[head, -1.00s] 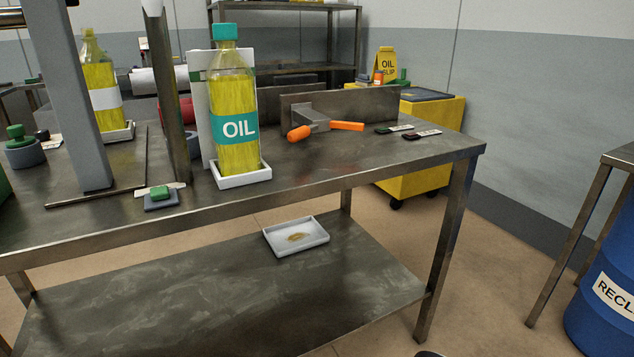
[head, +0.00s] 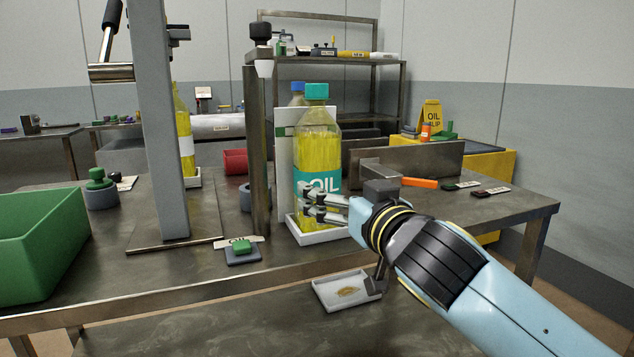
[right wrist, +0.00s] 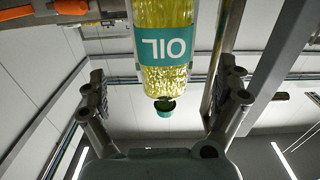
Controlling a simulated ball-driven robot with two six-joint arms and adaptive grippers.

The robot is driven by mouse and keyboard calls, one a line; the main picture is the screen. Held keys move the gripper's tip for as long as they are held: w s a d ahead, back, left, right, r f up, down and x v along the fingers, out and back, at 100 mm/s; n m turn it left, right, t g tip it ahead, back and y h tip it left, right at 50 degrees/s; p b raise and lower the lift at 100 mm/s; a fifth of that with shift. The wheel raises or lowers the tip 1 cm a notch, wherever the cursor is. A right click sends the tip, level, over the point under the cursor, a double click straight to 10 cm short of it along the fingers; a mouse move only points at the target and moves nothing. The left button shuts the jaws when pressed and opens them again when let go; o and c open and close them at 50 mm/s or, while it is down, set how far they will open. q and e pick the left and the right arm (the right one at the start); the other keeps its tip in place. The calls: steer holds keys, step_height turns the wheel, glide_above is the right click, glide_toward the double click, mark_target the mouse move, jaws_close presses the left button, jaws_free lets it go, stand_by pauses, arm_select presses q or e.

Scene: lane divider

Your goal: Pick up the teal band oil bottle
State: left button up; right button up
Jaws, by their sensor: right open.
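The teal band oil bottle (head: 317,150) has a teal cap, yellow oil and a teal OIL label. It stands upright in a white tray (head: 322,236) on the metal bench, with a white panel behind it. My right gripper (head: 306,204) is open at the lower front of the bottle and hides part of its label. In the right wrist view the bottle (right wrist: 164,75) appears upside down, centred between the two spread fingers (right wrist: 163,98). I cannot tell whether the fingers touch it. My left gripper is not in view.
A metal post (head: 257,150) stands just left of the bottle. A blue-capped bottle (head: 297,98) is partly hidden behind it. A white-band bottle (head: 184,135) is partly hidden by a grey column (head: 163,120).

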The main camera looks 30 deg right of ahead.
mark_target(328, 179)
steer(key=x, duration=0.5)
steer(key=shift+r, duration=0.1)
steer(key=x, duration=0.4)
steer(key=shift+w+a+r+p, duration=0.3)
steer(key=shift+r, duration=0.05)
steer(key=shift+w+d, duration=0.15)
steer(key=shift+w, duration=0.3)
steer(key=c, duration=1.7)
steer(key=shift+r, duration=0.1)
